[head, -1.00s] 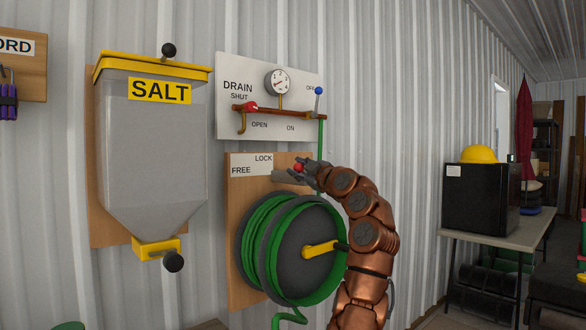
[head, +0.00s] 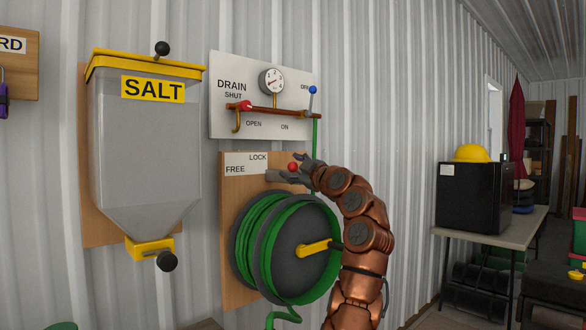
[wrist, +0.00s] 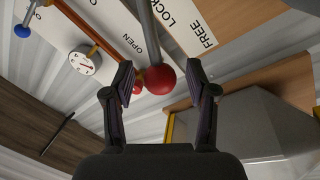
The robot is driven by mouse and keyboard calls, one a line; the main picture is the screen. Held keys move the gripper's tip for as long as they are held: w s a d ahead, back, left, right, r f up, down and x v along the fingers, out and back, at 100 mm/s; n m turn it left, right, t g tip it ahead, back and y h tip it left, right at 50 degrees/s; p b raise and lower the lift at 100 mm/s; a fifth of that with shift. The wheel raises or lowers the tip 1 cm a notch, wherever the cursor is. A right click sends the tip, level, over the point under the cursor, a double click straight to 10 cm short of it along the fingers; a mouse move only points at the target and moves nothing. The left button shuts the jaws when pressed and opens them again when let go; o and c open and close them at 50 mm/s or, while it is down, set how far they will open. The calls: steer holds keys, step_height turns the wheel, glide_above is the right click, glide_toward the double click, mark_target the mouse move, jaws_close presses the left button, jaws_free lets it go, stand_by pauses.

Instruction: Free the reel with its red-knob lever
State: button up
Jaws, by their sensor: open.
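The hose reel (head: 285,245), with green hose and a yellow crank, is mounted on a wooden board (head: 235,200) on the wall. Above it is a white label (head: 246,164) reading LOCK and FREE. The lever's red knob (head: 293,167) shows near the LOCK end; its grey rod (wrist: 147,30) shows in the wrist view. My gripper (head: 290,170) is open at the knob. In the wrist view the red knob (wrist: 160,79) sits between the two open fingertips (wrist: 162,88), with a gap visible on each side. My fingers partly hide the lever in the head view.
Above is a drain panel (head: 225,110) with a gauge (head: 271,81), a red-handled valve (head: 246,105) and a blue-knobbed lever (head: 313,90). A salt hopper (head: 145,150) hangs to the left. A table (head: 500,226) with a black box (head: 470,198) stands to the right.

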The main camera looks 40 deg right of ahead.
steer(key=s+f, duration=0.2)
steer(key=s, duration=0.9)
steer(key=shift+s+a, duration=0.25)
stand_by(0.6)
